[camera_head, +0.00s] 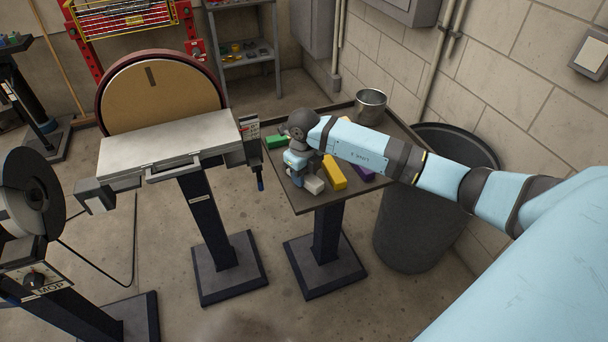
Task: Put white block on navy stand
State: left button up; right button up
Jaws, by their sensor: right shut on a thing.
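My right gripper (307,182) is over the front left part of a brown tray-topped table (316,206), pointing down. It is shut on the white block (315,186), which shows at its fingertips near the tray's front edge. I cannot tell whether the block touches the tray. The table has a dark navy post (327,232) and a square base. A similar dark navy post (208,220) holds up the disc sander. No separate small navy stand can be made out; my arm hides part of the tray. My left gripper is not in view.
A yellow block (334,173), a purple block (362,173) and a green block (275,142) lie near my gripper. A metal cup (370,106) stands at the tray's back. A dark bin (405,235) is at the right, the disc sander (163,95) at the left.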

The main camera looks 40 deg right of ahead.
jog(key=shift+f, duration=0.25)
jog(key=shift+f, duration=0.2)
jog(key=o, duration=1.1)
jog(key=shift+r, duration=0.15)
